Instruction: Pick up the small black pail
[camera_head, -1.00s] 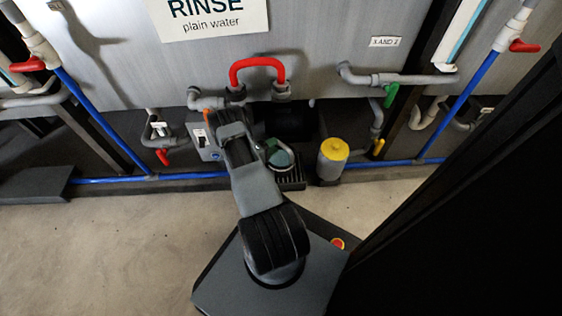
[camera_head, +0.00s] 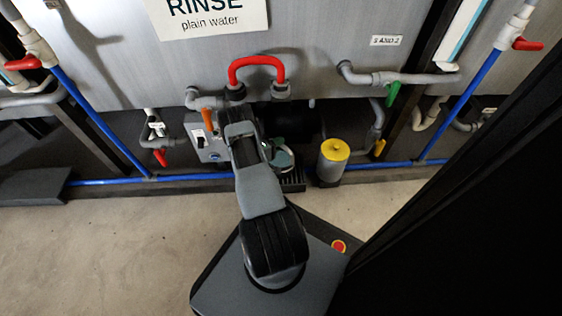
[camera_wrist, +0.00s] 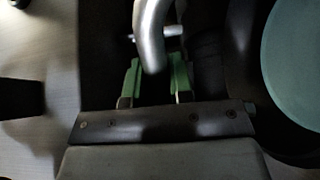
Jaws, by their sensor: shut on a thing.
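In the wrist view my gripper (camera_wrist: 155,75) has its green fingers shut around a bent silver metal handle (camera_wrist: 151,28), with a short crossbar showing between the fingertips. Dark surfaces lie behind the fingers. I cannot make out the small black pail's outline in them, nor trace the handle to its body. A round teal surface (camera_wrist: 296,65) with a dark surround is to the right of the fingers. In the head view my arm hides the gripper and what it holds. A teal round thing with a pale loop (camera_head: 284,157) shows just right of my arm.
A yellow-topped canister (camera_head: 333,160) stands to the right on the floor by the tank (camera_head: 330,40). A grey box (camera_head: 203,140) is left of my arm. A red pipe (camera_head: 257,68) is above, and a blue pipe (camera_head: 105,180) runs low. The floor in front is clear.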

